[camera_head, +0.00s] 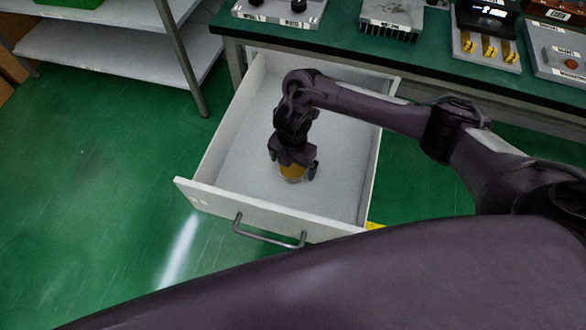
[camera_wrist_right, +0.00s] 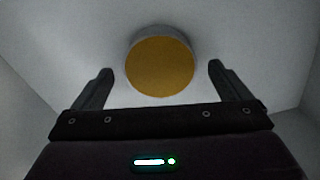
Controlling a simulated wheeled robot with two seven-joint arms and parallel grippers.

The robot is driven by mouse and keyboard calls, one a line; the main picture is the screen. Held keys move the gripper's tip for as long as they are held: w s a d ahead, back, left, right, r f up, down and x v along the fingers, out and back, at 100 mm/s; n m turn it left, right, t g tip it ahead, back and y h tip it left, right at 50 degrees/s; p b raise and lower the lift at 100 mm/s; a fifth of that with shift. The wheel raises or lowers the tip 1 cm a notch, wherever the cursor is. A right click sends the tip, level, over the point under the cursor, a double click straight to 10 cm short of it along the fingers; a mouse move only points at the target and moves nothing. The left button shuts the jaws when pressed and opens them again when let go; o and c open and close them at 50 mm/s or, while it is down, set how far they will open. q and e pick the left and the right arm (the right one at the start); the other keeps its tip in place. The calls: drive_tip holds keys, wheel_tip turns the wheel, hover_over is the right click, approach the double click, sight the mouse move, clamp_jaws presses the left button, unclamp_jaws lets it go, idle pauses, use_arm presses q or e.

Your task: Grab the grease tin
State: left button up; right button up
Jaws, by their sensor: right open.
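The grease tin (camera_head: 291,172) is a short round tin with a yellow-orange top and a pale rim. It stands on the floor of the open white drawer (camera_head: 235,160). My right gripper (camera_head: 292,170) points down into the drawer directly over the tin and partly hides it in the head view. In the right wrist view the tin (camera_wrist_right: 160,65) shows between and a little beyond the two fingertips of my right gripper (camera_wrist_right: 160,75). The fingers are apart, with a gap on each side of the tin. My left gripper is not in view.
The drawer walls surround my right gripper, with a grey handle (camera_head: 268,238) on the front. The drawer hangs below a green-topped workbench (camera_head: 350,45) holding several devices. A white shelf (camera_head: 110,50) stands at the upper left. The rest of the drawer floor looks empty.

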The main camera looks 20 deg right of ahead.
drive_tip(key=shift+f, duration=0.6)
drive_tip(key=c, duration=1.2)
drive_tip(key=shift+c, duration=0.3)
drive_tip(key=shift+r, duration=0.15)
